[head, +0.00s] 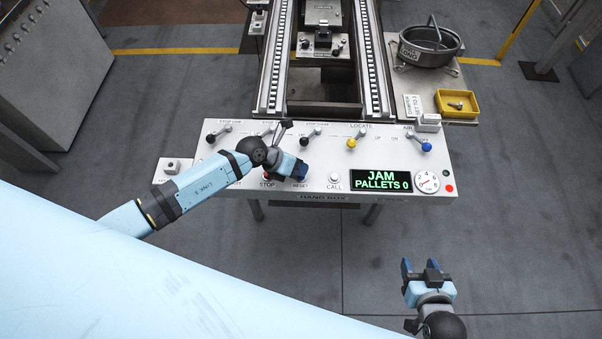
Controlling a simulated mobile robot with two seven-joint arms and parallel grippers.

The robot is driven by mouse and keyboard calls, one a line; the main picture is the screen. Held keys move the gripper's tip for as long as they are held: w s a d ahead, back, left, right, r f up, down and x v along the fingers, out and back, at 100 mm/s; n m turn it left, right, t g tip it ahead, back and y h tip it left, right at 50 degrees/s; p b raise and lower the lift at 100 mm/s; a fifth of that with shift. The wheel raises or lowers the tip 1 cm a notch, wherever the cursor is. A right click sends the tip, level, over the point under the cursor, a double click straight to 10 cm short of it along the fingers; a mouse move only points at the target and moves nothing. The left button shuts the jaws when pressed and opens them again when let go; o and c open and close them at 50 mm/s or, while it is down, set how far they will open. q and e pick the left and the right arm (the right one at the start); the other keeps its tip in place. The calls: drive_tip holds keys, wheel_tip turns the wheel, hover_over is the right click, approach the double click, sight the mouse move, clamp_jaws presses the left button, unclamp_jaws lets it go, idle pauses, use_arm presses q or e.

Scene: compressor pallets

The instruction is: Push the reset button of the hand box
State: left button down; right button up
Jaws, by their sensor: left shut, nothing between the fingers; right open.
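The hand box (330,197) is a light grey control panel with levers, buttons and a display. Its RESET label shows on the lower middle of the panel. The reset button itself is hidden under my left gripper (302,174), which is shut and empty with its dark blue fingertips just above that label. I cannot tell whether the fingertips touch the button. The red stop button (267,177) is partly covered just left of the gripper. My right gripper (420,265) is open and empty over the floor in front of the panel's right end.
The display (381,181) reads JAM, PALLETS 0. A call button (335,178), a gauge (427,182) and several levers are on the panel. Behind it runs a conveyor (277,60). A yellow tray (457,103) and a metal pot (430,45) stand at the back right.

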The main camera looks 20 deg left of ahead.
use_arm(q)
drive_tip(key=shift+f, duration=0.25)
idle(0.4)
drive_tip(key=shift+r+p, duration=0.95)
drive_tip(key=shift+r, duration=0.05)
wheel_tip(320, 180, up, 5)
drive_tip(key=p, duration=0.4)
drive_tip(key=shift+p, duration=0.35)
drive_tip(key=shift+d, duration=0.1)
